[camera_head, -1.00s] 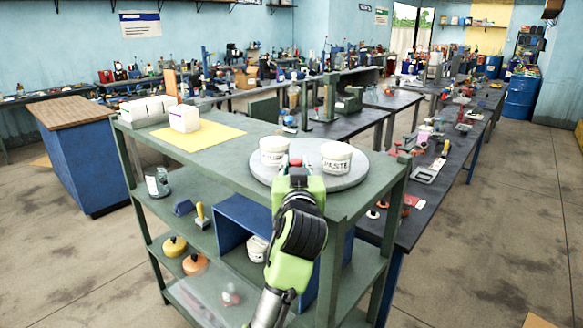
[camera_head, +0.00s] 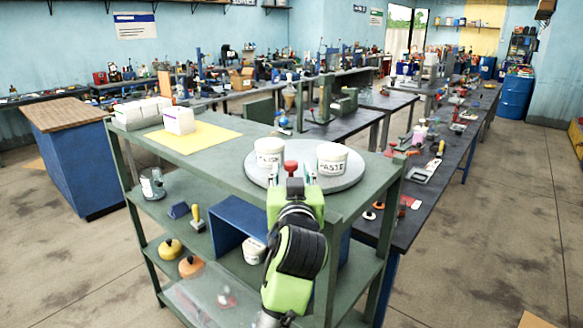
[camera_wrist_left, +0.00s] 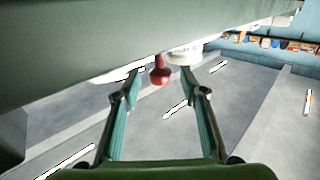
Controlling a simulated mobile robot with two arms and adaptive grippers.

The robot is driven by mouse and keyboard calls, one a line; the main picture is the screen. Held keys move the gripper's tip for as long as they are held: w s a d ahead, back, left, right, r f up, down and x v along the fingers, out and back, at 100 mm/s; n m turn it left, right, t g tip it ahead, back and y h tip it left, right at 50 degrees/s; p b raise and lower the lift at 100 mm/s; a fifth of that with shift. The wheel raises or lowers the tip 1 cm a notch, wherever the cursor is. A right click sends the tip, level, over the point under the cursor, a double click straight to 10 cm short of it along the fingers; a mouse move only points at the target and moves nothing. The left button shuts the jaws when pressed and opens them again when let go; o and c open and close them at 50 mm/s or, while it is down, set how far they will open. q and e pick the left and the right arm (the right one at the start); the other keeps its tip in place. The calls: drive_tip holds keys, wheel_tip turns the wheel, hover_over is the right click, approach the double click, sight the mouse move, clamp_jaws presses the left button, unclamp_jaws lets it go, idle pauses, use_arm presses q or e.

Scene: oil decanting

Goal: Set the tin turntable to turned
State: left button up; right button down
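The tin turntable (camera_head: 345,178) is a round grey disc on top of the green shelf unit, near its right end. Two white tubs stand on it, a left one (camera_head: 269,152) and one marked PASTE (camera_head: 332,158). A red knob (camera_head: 291,167) sits at its near edge and also shows in the left wrist view (camera_wrist_left: 160,73). My left gripper (camera_head: 293,173) is at this near edge, with its fingers apart. In the left wrist view the gripper (camera_wrist_left: 161,80) has the knob between or just beyond its fingertips; contact cannot be told. My right gripper is not in view.
White boxes (camera_head: 179,120) stand on and beside a yellow sheet (camera_head: 205,138) at the shelf top's left. A dark workbench (camera_head: 420,200) with tools runs along the right. The shelf top between sheet and turntable is clear.

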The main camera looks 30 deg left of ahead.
use_arm(q)
drive_tip(key=v, duration=0.8)
drive_tip(key=shift+s+d, duration=0.25)
